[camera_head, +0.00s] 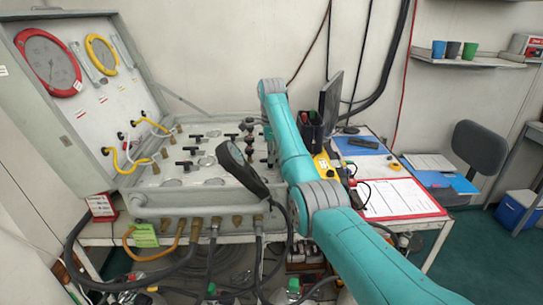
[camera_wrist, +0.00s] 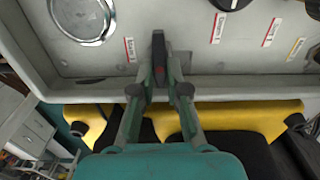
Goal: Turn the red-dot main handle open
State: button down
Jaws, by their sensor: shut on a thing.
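The red-dot main handle (camera_wrist: 158,44) is a dark lever on the grey panel, in the upper middle of the wrist view, with a small red dot on it. It points up and down in that view. My gripper (camera_wrist: 160,76) has its two fingers closed on either side of the handle. The fingers cover part of the lever. In the head view my arm reaches over the grey panel box (camera_head: 170,208), and the gripper is too small and dark there to make out clearly.
A round gauge (camera_wrist: 82,15) and a black knob (camera_wrist: 230,3) lie near the handle. Several black T-handles stand on the panel. A black handset (camera_head: 240,168) leans over the panel. Hoses hang in front.

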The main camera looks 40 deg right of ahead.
jog(key=shift+w+n, duration=0.1)
jog(key=shift+n, duration=0.2)
jog(key=n, duration=0.3)
jog(key=shift+r+n, duration=0.1)
jog(key=shift+n, duration=0.3)
jog(key=n, duration=0.4)
jog(key=shift+w+n, duration=0.1)
jog(key=shift+n, duration=0.3)
jog(key=n, duration=0.4)
jog(key=shift+w, duration=0.1)
jog(key=shift+n, duration=1.8)
jog(key=c, duration=1.2)
grip_release()
